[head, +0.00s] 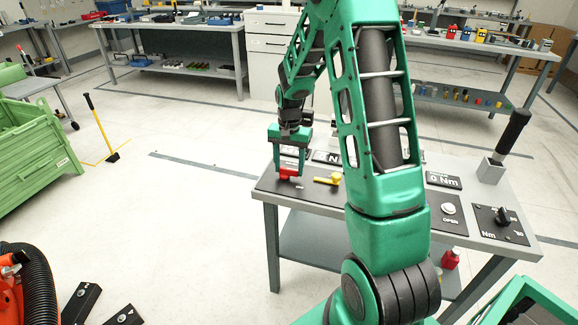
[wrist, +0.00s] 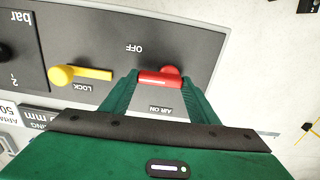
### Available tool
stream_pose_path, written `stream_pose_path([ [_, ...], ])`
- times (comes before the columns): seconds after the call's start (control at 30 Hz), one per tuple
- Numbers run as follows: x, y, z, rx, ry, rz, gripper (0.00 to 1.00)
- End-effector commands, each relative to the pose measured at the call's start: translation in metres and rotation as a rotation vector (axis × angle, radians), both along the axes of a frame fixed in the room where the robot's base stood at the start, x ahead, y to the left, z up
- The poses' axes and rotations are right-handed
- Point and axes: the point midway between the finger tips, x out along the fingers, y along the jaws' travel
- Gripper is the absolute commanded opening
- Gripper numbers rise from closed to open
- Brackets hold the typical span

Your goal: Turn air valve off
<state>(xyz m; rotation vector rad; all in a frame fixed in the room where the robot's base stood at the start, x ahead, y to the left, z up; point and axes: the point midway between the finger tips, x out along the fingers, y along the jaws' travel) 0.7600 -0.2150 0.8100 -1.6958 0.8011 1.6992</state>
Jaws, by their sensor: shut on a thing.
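The red air valve (wrist: 160,78) sits on a dark panel, between the "OFF" label (wrist: 134,47) and the "AIR ON" label (wrist: 167,108), in the wrist view. Its handle lies across the picture. My gripper (wrist: 157,84) has one green finger at each end of the handle and is shut on it. In the head view, my gripper (head: 287,167) reaches down to the red valve (head: 288,174) at the table's left end. Part of the valve is hidden by the fingers.
A yellow lever (wrist: 80,73) marked "LOCK" sits left of the valve. A gauge marked "bar" (wrist: 8,50) is farther left. The table (head: 525,248) also holds a dial (head: 503,217), a white button (head: 449,208) and a black-handled lever (head: 511,135) on the right. My arm hides the table's middle.

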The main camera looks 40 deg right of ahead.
Motion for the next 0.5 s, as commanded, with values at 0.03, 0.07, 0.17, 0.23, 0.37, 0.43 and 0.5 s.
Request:
stream_pose_path([
  [0.03,0.0037,0.0011,0.0021,-0.001,-0.010,-0.008,0.32],
  [0.07,0.0037,0.0012,0.0021,-0.001,-0.010,-0.015,0.32],
  [0.17,0.0037,0.0018,0.0022,0.000,-0.011,-0.031,0.32],
  [0.23,0.0038,0.0021,0.0022,0.000,-0.011,-0.037,0.32],
  [0.37,0.0039,0.0027,0.0022,0.001,-0.011,-0.041,0.32],
  [0.43,0.0040,0.0030,0.0022,0.001,-0.011,-0.041,0.32],
  [0.5,0.0041,0.0032,0.0022,0.001,-0.011,-0.040,0.32],
])
